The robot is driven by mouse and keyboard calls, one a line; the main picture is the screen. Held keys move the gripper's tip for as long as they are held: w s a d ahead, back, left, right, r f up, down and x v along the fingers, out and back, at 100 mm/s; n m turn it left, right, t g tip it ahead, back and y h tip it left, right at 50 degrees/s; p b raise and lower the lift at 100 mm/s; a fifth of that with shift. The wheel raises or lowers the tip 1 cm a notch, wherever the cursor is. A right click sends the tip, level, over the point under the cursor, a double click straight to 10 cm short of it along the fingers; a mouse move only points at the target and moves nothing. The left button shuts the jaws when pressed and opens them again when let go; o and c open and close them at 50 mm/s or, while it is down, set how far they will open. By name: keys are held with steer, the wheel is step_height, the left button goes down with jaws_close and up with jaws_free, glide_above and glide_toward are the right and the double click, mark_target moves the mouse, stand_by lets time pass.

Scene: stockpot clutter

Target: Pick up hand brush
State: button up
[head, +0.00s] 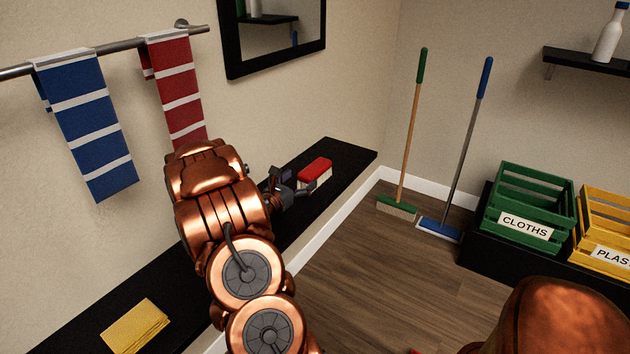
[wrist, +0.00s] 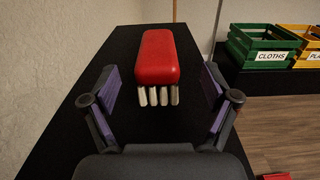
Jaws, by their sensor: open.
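The hand brush (head: 315,173) has a red back and pale bristles. It rests bristles down on the black shelf (head: 340,152), near the shelf's far end. In the wrist view the brush (wrist: 158,58) lies straight ahead, with its bristle tufts facing me. My gripper (head: 291,186) is just short of the brush in the head view. In the wrist view my gripper (wrist: 160,92) is open, with one purple-padded finger to the left of the brush's near end and one to the right. Black gaps show between the brush and both fingers. Nothing is held.
A folded yellow cloth (head: 136,326) lies on the shelf's near part. Blue (head: 87,125) and red (head: 177,90) striped towels hang from a wall rail. A green CLOTHS crate (head: 526,205) stands right. The floor between is clear.

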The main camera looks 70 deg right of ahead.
mark_target(313, 168)
steer(key=shift+w+f+b+x, duration=0.1)
steer(key=shift+b+x, duration=0.15)
steer(key=shift+x, duration=1.7)
steer(key=shift+w+f+b+x, duration=0.1)
steer(key=shift+b+x, duration=0.15)
steer(key=shift+x, duration=1.7)
steer(key=c, duration=1.1)
